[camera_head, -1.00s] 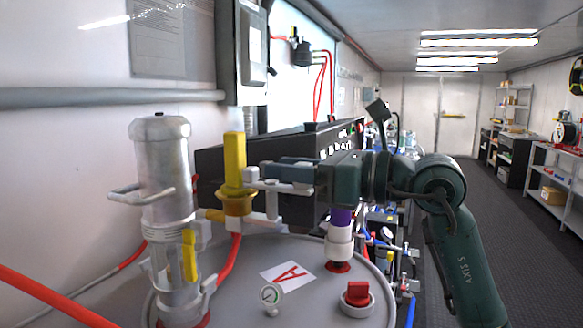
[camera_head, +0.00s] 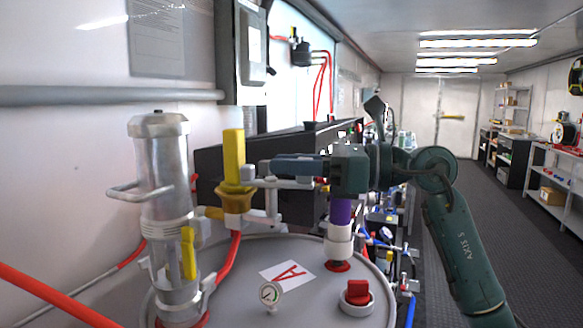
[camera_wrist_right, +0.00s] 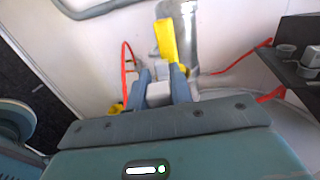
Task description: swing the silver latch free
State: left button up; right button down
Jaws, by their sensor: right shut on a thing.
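The silver latch (camera_head: 277,184) is a pale grey lever beside the yellow handle (camera_head: 233,158) and its brass-coloured collar, above the grey drum top. My right gripper (camera_head: 260,172) reaches in from the right, level with the latch. In the right wrist view its two blue-grey fingers (camera_wrist_right: 164,88) are shut on a pale grey block (camera_wrist_right: 158,94), which looks like part of the latch. The yellow handle (camera_wrist_right: 166,40) stands just beyond the fingers. The exact contact is partly hidden in the head view. My left gripper is not in view.
A silver cylinder (camera_head: 163,170) with a side handle stands left of the latch. The drum top (camera_head: 235,290) carries a gauge (camera_head: 270,293), a red knob (camera_head: 358,292) and a purple-and-white fitting (camera_head: 339,240) below my right arm. The aisle floor at right is clear.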

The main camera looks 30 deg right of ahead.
jog(key=n+g+y, duration=0.1)
jog(key=g, duration=0.1)
jog(key=n+g+y, duration=0.1)
jog(key=g, duration=0.1)
jog(key=shift+w+d+r+n, duration=0.15)
jog(key=shift+w+d+n, duration=0.05)
jog(key=shift+w+n, duration=0.2)
pick_arm(q)
jog(key=p, duration=0.2)
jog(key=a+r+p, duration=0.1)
jog(key=p, duration=0.1)
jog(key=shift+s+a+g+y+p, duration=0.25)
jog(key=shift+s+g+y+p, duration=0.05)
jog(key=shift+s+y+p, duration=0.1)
pick_arm(e)
jog(key=n+g, duration=0.2)
jog(key=g, duration=0.2)
jog(key=w+n+g, duration=0.1)
jog(key=n+g, duration=0.2)
jog(key=g, duration=0.1)
jog(key=w+n+g, duration=0.1)
jog(key=n+g, duration=0.2)
jog(key=g, duration=0.1)
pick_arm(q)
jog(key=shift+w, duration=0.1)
pick_arm(e)
jog(key=shift+g, duration=0.3)
